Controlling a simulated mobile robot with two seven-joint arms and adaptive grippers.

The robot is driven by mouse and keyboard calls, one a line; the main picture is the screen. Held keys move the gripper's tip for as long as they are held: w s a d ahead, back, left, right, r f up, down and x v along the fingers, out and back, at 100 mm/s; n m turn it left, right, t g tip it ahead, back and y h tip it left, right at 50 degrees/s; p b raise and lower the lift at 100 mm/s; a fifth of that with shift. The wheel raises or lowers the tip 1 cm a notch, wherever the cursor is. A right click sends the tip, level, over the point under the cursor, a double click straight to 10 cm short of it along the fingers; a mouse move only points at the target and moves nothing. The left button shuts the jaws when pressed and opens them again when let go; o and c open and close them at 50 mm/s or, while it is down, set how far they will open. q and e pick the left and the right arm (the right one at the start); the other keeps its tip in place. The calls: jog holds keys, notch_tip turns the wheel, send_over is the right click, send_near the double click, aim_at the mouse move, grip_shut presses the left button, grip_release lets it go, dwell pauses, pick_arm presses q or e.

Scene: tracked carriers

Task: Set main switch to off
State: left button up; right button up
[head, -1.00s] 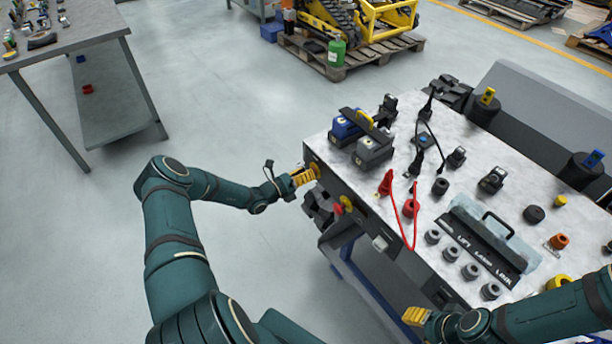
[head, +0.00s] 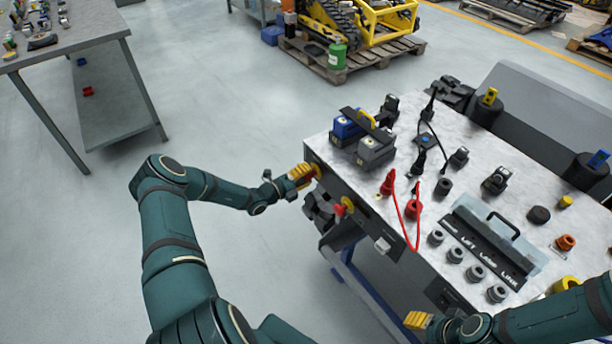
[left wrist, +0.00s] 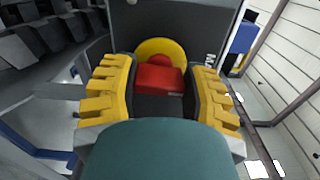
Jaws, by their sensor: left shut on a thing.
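The main switch, a red handle on a round yellow plate (head: 318,171), is on the left end of the dark front panel of the tracked carrier. In the left wrist view the red handle (left wrist: 159,79) lies between my two yellow fingers, with the yellow plate behind it. My left gripper (head: 302,176) is shut on this handle; in the head view the fingers partly hide it. My right gripper (head: 417,320) is at the lower middle, near the carrier's front edge and apart from the switch. Its fingertips are too small to read.
A red knob on a yellow base (head: 343,207) is right of the switch on the same panel. The carrier's top (head: 455,200) bears battery-like blocks, red plugs with a cable, several grey knobs and a labelled plate. A workbench (head: 75,38) stands at the far left; the floor between is clear.

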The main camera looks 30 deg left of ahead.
pick_arm(q)
jog(key=shift+n, duration=0.5)
jog(key=o, duration=1.2)
jog(key=v, duration=1.2)
